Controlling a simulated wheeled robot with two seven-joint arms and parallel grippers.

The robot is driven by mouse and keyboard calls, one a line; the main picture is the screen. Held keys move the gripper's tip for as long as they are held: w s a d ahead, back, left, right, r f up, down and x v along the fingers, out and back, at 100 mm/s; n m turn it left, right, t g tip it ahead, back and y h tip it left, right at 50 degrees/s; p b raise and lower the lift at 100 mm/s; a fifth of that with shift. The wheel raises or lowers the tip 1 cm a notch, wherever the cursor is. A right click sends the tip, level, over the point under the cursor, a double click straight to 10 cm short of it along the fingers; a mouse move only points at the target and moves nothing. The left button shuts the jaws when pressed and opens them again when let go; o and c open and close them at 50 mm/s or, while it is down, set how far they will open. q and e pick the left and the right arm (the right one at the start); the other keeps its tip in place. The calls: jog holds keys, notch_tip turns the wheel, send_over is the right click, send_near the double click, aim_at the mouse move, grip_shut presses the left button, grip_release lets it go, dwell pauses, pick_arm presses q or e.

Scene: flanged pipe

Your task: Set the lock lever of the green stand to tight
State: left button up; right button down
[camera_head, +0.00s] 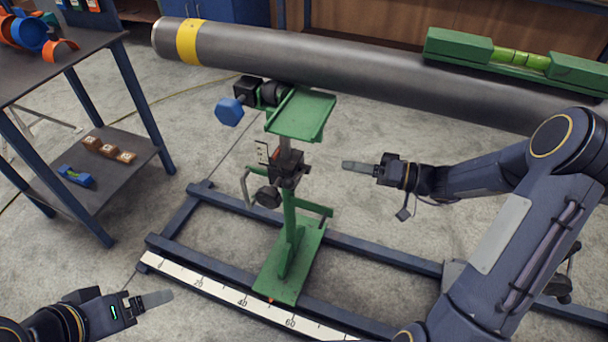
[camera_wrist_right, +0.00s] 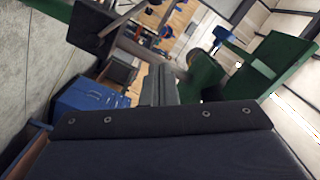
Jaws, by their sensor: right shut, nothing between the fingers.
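The green stand (camera_head: 290,262) stands upright on the dark floor frame, under the grey pipe (camera_head: 330,84). Its post carries a dark clamp block (camera_head: 287,168) with a black round knob (camera_head: 268,197) and a thin bent grey handle (camera_head: 246,186) on the left side. I cannot tell for sure which part is the lock lever or how it is set. My right gripper (camera_head: 350,165) is shut and empty, to the right of the clamp block and apart from it. Its fingers (camera_wrist_right: 160,85) also show in the right wrist view. My left gripper (camera_head: 158,299) is at the lower left, away from the stand, seen edge-on.
A white scale (camera_head: 235,296) runs along the frame's front rail. A blue hand knob (camera_head: 229,111) juts left from the stand's top. A green level tool (camera_head: 515,60) lies on the pipe. A shelf table (camera_head: 60,65) with parts stands at left.

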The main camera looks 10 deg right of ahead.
jog(key=shift+a, duration=0.1)
send_over(297, 176)
jog(key=w+v, duration=0.1)
jog(key=v, duration=0.3)
jog(key=shift+s+a+f+b, duration=0.3)
jog(key=shift+s+a+f, duration=0.3)
jog(key=shift+f, duration=0.15)
jog(key=shift+s+a+f+b, duration=0.25)
jog(key=shift+s+a+f, duration=0.3)
jog(key=shift+f, duration=0.2)
jog(key=shift+d, duration=0.1)
